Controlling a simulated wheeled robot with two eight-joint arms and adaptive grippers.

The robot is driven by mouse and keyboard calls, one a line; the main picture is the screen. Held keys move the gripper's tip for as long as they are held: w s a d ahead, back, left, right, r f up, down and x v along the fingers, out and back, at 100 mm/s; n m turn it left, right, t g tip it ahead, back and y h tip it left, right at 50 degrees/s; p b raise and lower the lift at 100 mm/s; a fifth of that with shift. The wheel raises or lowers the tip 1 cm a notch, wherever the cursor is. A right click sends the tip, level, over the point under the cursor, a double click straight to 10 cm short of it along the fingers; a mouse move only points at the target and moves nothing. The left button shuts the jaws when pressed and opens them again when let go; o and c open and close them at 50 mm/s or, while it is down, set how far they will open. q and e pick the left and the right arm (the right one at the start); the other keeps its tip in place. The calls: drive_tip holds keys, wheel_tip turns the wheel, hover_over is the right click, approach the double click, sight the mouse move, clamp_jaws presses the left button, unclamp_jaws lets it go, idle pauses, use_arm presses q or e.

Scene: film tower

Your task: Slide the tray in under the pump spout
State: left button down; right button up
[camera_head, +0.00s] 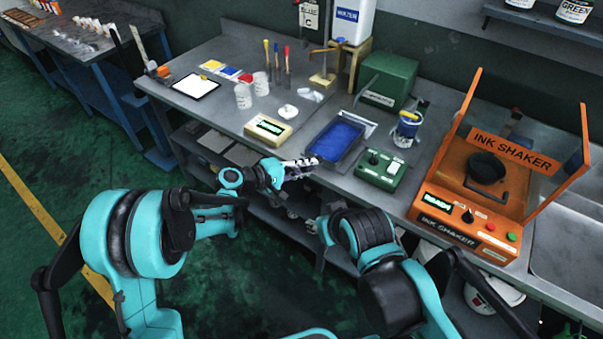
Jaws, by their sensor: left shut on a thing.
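A dark-rimmed tray (352,149) with a blue inside lies on the grey bench near its front edge. My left gripper (313,161) is shut on the tray's near left rim. The contact is small and partly hidden by the fingers. A brass-coloured pump with a spout (324,67) stands farther back on the bench, beside a wooden stand. The tray is in front of the pump, apart from it and not under the spout. My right gripper (314,228) is low in front of the bench, away from the tray; its finger opening is unclear.
A small beige device (268,130) stands to the left. Bench between tray and pump looks mostly clear.

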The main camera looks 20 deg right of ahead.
sight(317, 158)
use_arm(q)
drive_tip(key=shift+w+d+f, duration=0.1)
drive_tip(key=shift+w+d, duration=0.75)
drive_tip(key=shift+d, duration=0.25)
drive_tip(key=shift+w+d+f, duration=0.1)
drive_tip(key=shift+w+d, duration=0.75)
drive_tip(key=shift+d, duration=0.2)
drive_tip(key=c, duration=1.4)
unclamp_jaws()
